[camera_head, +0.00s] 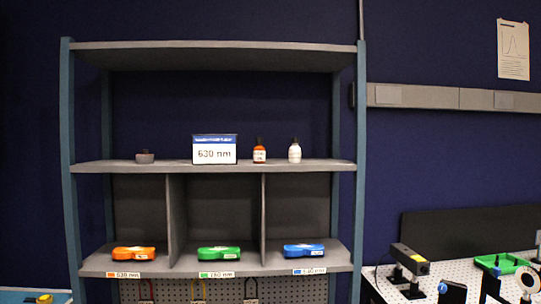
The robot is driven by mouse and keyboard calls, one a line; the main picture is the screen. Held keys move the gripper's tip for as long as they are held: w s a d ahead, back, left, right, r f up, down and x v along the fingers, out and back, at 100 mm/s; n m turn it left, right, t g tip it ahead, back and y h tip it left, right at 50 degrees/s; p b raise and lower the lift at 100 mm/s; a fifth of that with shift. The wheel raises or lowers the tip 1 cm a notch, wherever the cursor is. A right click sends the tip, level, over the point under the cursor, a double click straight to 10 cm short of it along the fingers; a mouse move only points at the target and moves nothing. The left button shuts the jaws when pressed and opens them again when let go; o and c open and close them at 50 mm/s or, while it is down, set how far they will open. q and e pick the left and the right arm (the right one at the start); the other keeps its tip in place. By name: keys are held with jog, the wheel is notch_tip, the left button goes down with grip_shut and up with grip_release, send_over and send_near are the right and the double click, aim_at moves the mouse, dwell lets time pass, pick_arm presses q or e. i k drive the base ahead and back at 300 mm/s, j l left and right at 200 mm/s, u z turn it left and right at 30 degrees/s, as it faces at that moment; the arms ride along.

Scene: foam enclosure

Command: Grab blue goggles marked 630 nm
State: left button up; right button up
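The blue goggles (304,250) lie on the lower shelf in the right compartment. A small label (310,271) on the shelf edge under them has a blue mark and appears to read 630 nm. Green goggles (219,253) lie in the middle compartment and orange goggles (134,253) in the left one, each with its own label below. A sign (214,149) reading 630 nm stands on the shelf above. Neither of my grippers is in view.
Upright dividers separate the compartments of the shelf unit (361,200). A red-orange bottle (259,151), a white bottle (294,151) and a small dark item (145,157) stand on the middle shelf. A perforated optics table (440,278) with devices and a green tray (505,264) is at right.

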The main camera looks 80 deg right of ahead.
aim_at(299, 250)
jog(key=z, duration=2.15)
